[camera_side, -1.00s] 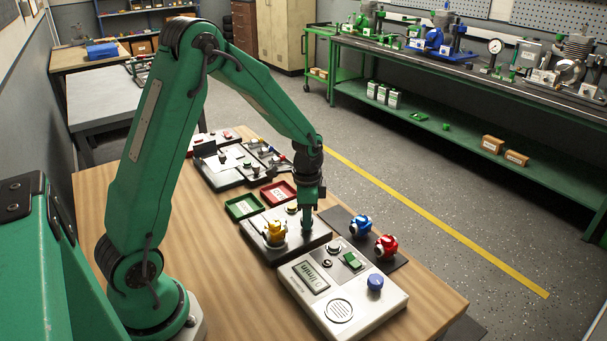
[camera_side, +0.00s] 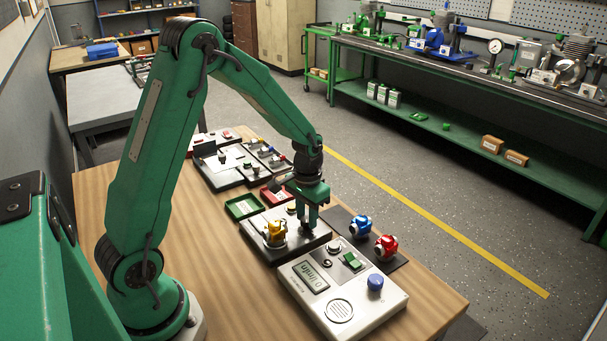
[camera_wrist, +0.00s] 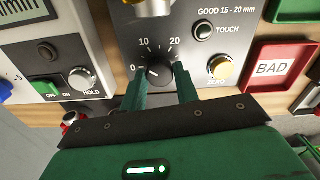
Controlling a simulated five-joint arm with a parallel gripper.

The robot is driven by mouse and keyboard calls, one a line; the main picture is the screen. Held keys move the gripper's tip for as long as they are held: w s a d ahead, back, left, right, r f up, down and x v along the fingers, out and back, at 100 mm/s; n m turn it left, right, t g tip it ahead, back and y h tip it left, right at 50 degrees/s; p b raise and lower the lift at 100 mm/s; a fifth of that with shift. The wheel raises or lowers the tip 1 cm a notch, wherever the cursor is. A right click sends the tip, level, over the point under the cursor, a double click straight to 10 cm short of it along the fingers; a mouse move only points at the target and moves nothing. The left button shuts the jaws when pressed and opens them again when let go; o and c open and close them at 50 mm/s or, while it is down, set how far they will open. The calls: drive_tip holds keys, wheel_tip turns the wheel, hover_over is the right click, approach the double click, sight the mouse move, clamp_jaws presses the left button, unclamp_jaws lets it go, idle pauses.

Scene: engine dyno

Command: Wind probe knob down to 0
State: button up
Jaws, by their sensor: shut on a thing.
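The probe knob (camera_wrist: 159,73) is a small dark knob on a grey panel, with 0, 10 and 20 marked around it. Its white pointer mark faces left, near the 0 side; I cannot tell the exact reading. My gripper (camera_wrist: 160,80) is shut on the knob, with one green finger on each side. In the side view, my gripper (camera_side: 307,224) reaches straight down to the grey probe station (camera_side: 262,250), and its fingers hide the knob there. A yellow part (camera_side: 275,233) stands on the same station.
A display box (camera_side: 340,310) with a blue knob (camera_side: 375,282) stands in front. Blue (camera_side: 361,224) and red (camera_side: 386,246) parts sit on a dark mat to the right. Green (camera_side: 244,206) and red BAD (camera_wrist: 272,68) trays lie behind.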

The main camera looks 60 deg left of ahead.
sight(307, 219)
drive_tip(key=n, duration=0.3)
drive_tip(key=shift+n, duration=2.2)
drive_tip(key=o, duration=1)
drive_tip(key=shift+c, duration=0.2)
wheel_tip(307, 219, up, 8)
drive_tip(key=shift+f, duration=0.25)
drive_tip(key=shift+r, duration=0.2)
